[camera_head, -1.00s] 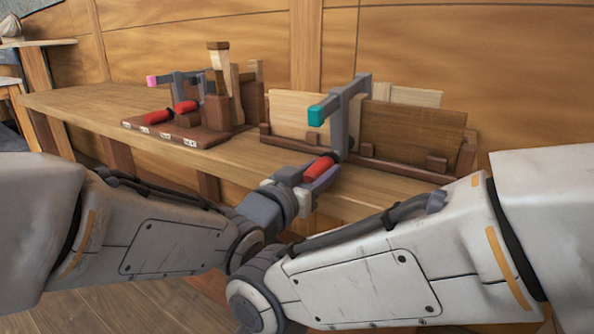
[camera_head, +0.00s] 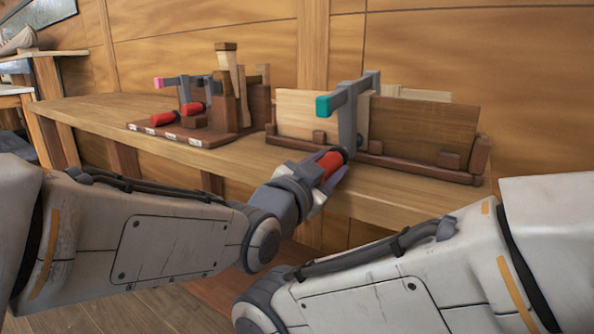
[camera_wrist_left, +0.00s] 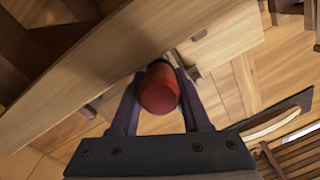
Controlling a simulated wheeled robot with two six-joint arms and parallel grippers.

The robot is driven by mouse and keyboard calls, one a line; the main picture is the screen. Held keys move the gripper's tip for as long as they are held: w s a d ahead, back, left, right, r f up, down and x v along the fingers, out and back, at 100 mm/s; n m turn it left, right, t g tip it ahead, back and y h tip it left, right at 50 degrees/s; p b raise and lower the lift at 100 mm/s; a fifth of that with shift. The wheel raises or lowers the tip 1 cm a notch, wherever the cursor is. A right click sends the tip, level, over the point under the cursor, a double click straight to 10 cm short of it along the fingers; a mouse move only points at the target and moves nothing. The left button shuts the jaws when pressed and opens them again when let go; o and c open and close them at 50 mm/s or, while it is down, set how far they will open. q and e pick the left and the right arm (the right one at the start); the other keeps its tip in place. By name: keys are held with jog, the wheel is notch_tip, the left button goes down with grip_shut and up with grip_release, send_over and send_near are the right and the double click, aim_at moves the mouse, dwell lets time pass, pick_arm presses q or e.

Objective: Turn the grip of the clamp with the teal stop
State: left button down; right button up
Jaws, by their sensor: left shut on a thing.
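The clamp with the teal stop (camera_head: 323,106) stands upright at the wooden rack on the bench, its grey bar (camera_head: 348,122) running down to a red grip (camera_head: 332,162). My left gripper (camera_head: 328,172) is shut on that red grip, one finger on each side. In the left wrist view the grip's round red end (camera_wrist_left: 159,92) shows between the two dark fingers (camera_wrist_left: 157,100). The clamp's lower jaw is partly hidden behind the grip and gripper. My right arm comes in at the lower right; its gripper is not visible.
The rack (camera_head: 380,165) holds dark and pale boards (camera_head: 422,130). To the left, a brown base (camera_head: 190,135) carries other clamps with red grips (camera_head: 163,118), one with a pink stop (camera_head: 158,83). Bare bench top (camera_head: 235,155) lies between them and the front edge.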

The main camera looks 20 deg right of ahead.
pick_arm(q)
jog(key=shift+c, duration=1.9)
grip_release()
jog(key=b+v, duration=0.2)
jog(key=v, duration=0.8)
jog(key=shift+s+a+b, duration=0.2)
jog(key=shift+a+b, duration=0.05)
jog(key=shift+b, duration=0.05)
